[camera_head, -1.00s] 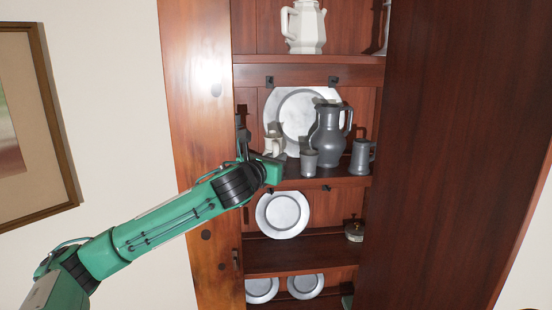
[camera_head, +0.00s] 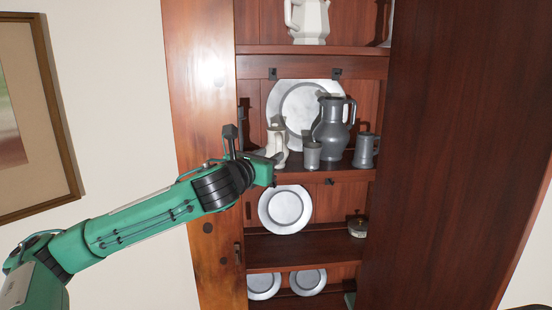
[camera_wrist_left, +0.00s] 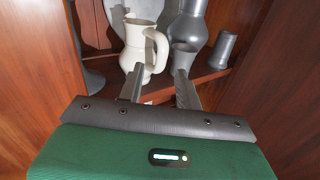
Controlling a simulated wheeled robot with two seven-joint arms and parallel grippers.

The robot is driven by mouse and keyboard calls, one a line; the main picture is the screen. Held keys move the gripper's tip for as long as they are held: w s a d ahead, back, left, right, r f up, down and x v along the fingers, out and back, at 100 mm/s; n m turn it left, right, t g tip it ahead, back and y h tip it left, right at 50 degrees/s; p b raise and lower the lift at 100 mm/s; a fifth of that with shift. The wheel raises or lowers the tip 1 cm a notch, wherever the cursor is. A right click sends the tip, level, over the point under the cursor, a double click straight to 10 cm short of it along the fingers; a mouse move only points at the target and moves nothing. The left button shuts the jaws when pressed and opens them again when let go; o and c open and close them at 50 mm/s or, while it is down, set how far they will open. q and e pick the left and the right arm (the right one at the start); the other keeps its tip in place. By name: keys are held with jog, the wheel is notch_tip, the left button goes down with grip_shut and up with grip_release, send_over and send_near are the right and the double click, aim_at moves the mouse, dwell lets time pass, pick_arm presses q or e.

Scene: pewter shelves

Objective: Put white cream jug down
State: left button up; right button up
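The white cream jug (camera_head: 278,146) stands upright on the middle shelf (camera_head: 318,166), at its left end in front of a big pewter plate. In the left wrist view the jug (camera_wrist_left: 137,52) is just beyond the fingertips, its handle facing the gap between them. My left gripper (camera_head: 264,160) is at the shelf's left front, close to the jug. In the left wrist view its two fingers (camera_wrist_left: 159,76) are apart, with nothing gripped between them. The jug's lower part is partly hidden by the gripper in the head view. My right gripper is not in view.
A pewter pitcher (camera_head: 333,122), small cup (camera_head: 312,155) and mug (camera_head: 365,151) stand right of the jug. The large plate (camera_head: 297,101) leans behind. A cupboard post (camera_head: 200,120) flanks the left side. A white jug (camera_head: 310,22) stands on the shelf above.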

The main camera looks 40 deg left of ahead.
pick_arm(q)
jog(key=s+b, duration=0.2)
jog(key=s, duration=0.4)
jog(key=shift+s+d, duration=0.15)
jog(key=shift+d, duration=0.3)
